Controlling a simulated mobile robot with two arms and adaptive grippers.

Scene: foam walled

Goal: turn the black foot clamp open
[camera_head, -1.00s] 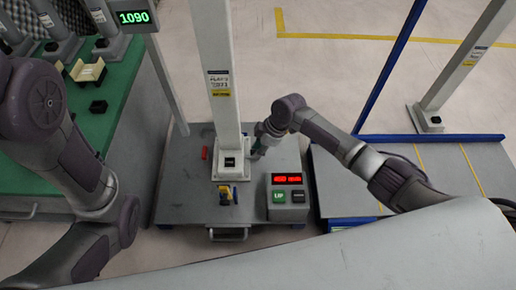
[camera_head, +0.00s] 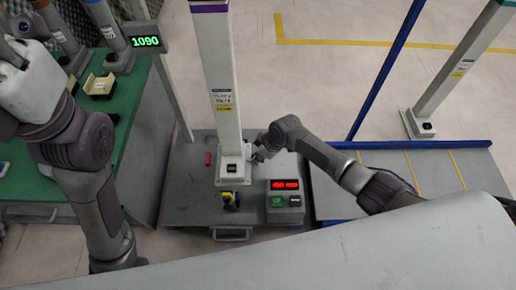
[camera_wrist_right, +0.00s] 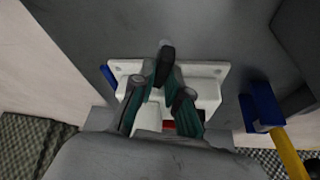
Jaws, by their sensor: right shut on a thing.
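The white post (camera_head: 222,85) stands upright in its white foot (camera_head: 230,178) on the grey platform. My right gripper (camera_head: 257,152) is at the right side of this foot, low down. In the right wrist view, its two green fingers (camera_wrist_right: 164,85) close in around the black foot clamp (camera_wrist_right: 166,62), a dark upright piece over the white foot plate (camera_wrist_right: 205,72). The fingers partly hide the clamp, so its exact angle is hard to tell. My left arm is raised over the green bench at left; its gripper is outside the view.
A blue clamp with a yellow handle (camera_head: 230,199) sits in front of the foot. A red piece (camera_head: 207,158) lies left of it. A control box with red display (camera_head: 285,201) stands right of the foot. A second post (camera_head: 455,75) stands at right. A 1090 display (camera_head: 145,41) hangs upper left.

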